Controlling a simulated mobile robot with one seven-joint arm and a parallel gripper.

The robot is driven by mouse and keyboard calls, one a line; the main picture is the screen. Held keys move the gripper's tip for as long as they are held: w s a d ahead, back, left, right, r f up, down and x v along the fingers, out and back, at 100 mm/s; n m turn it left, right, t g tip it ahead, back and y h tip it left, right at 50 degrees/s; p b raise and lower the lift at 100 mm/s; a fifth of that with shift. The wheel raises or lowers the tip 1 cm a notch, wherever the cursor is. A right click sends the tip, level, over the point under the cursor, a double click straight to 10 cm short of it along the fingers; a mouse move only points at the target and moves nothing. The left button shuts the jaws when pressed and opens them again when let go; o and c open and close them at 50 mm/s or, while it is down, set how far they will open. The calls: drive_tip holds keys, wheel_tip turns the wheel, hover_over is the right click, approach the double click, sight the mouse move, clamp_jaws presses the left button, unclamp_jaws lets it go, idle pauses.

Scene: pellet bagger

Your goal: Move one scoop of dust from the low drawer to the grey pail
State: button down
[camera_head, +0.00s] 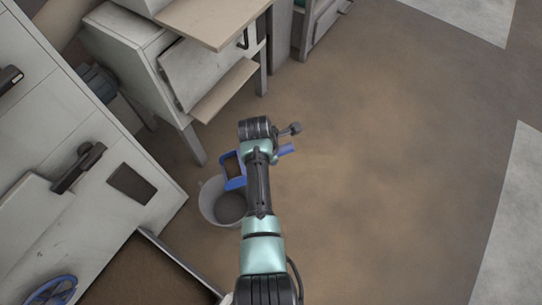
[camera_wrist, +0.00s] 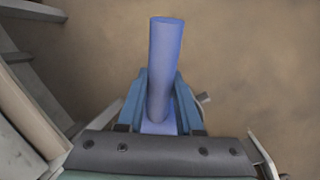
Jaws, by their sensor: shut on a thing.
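My gripper (camera_wrist: 160,118) is shut on the blue handle of a scoop (camera_wrist: 165,65). In the head view the scoop's blue pan (camera_head: 236,183) shows left of my wrist, over the far edge of the grey pail. The handle end sticks out to the right of my wrist. I cannot tell whether the pan holds dust. The grey pail (camera_head: 208,203) stands on the floor, partly hidden by my arm; its inside looks darker grey. A low open drawer or bin (camera_head: 176,259) with a brown inside is at the lower left, cut off by the picture edge.
A white cabinet or bench (camera_head: 60,215) with a dark handle fills the left. A white machine on legs with beige shelves (camera_head: 224,91) stands at the upper left, beyond the pail. A blue wheel (camera_head: 52,291) is at the bottom left. The floor to the right is clear.

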drive_tip(key=shift+w+f+n, duration=0.15)
drive_tip(key=shift+f+n, duration=0.5)
drive_tip(key=shift+n, duration=0.25)
drive_tip(key=shift+f+y, duration=0.1)
drive_tip(key=shift+y, duration=0.2)
drive_tip(key=shift+a, duration=0.2)
drive_tip(key=shift+s+a+r+n+t+h, duration=0.2)
drive_tip(key=shift+a+r+n+t+h, duration=0.1)
drive_tip(key=shift+h, duration=0.1)
drive_tip(key=s+a+r+t+h+b, duration=0.2)
drive_tip(key=a+h, duration=0.2)
drive_tip(key=a, duration=0.1)
drive_tip(key=s+a+r+n+t+h+b, duration=0.1)
drive_tip(key=s+a+r+t+h+b, duration=0.1)
drive_tip(key=a+r+h+b, duration=0.1)
drive_tip(key=shift+a+h, duration=0.8)
drive_tip(key=shift+a, duration=0.1)
drive_tip(key=shift+r, duration=0.15)
